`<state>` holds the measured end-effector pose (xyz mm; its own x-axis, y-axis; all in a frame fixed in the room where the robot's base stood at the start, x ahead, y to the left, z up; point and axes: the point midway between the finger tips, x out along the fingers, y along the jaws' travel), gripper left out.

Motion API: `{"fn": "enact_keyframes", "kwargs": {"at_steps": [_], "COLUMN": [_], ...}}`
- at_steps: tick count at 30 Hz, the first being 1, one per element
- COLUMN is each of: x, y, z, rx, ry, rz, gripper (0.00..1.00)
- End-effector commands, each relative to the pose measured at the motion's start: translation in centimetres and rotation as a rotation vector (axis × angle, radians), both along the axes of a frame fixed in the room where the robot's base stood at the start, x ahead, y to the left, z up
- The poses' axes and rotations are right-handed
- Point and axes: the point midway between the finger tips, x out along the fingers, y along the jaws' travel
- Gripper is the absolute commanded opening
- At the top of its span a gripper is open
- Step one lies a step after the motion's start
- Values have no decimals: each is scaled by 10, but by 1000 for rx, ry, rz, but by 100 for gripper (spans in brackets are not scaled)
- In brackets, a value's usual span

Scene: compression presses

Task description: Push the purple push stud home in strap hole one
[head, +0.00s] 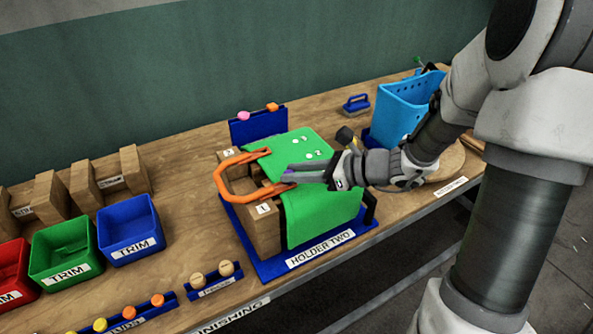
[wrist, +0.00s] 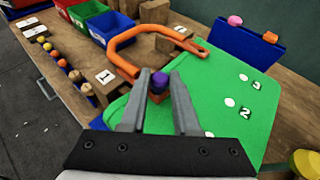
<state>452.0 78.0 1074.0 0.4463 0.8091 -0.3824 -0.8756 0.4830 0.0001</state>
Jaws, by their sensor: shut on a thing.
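My gripper (head: 290,177) is shut on the purple push stud (wrist: 160,80), which sits between the fingertips in the wrist view. The orange strap (head: 222,181) arches over the left side of the green panel on holder two (head: 263,268). It also shows in the wrist view (wrist: 121,42). The fingertips are by its near end on the panel (wrist: 222,85). Strap hole one is hidden, and I cannot tell whether the stud touches it.
A wooden block labelled 1 (head: 263,225) stands left of the panel. A blue rack (head: 258,124) with pink and orange studs is behind. A light blue basket (head: 400,108) stands right; blue (head: 128,229), green (head: 64,252) and red trim bins stand left.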

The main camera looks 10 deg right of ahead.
Motion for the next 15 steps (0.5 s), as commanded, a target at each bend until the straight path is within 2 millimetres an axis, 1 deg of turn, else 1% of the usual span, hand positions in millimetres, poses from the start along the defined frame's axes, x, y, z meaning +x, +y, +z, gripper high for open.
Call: {"fn": "enact_keyframes", "kwargs": {"at_steps": [15], "x": [0], "y": [0], "z": [-14], "rx": [0], "ry": [0], "rz": [0], "gripper": [0]}}
